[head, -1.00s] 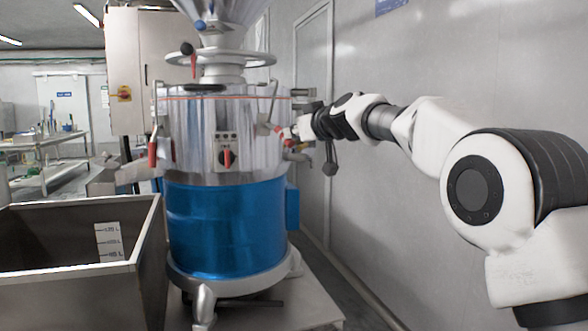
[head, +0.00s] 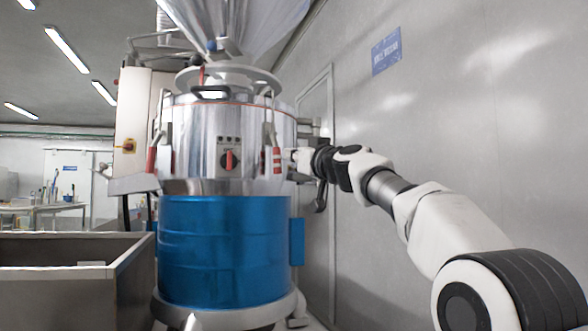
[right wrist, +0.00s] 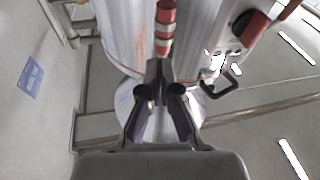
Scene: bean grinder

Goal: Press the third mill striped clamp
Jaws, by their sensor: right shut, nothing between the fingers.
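The mill (head: 205,155) has a shiny steel drum above a blue lower section (head: 222,250). The striped clamp (head: 277,160), red with pale bands, hangs straight down against the drum's right front. In the right wrist view the striped clamp handle (right wrist: 165,30) is just beyond my fingertips. My right gripper (head: 294,157) is beside the clamp on its right, close to it; I cannot tell whether they touch. In the right wrist view its fingers (right wrist: 158,66) are together and empty. A plain red clamp (head: 151,160) hangs at the drum's left. My left gripper is out of view.
A red knob (head: 228,159) sits on the drum's front panel. A steel bin (head: 75,285) stands at the lower left. A control cabinet (head: 132,125) is behind the mill. A grey wall (head: 450,130) runs along the right, with some room between it and the mill.

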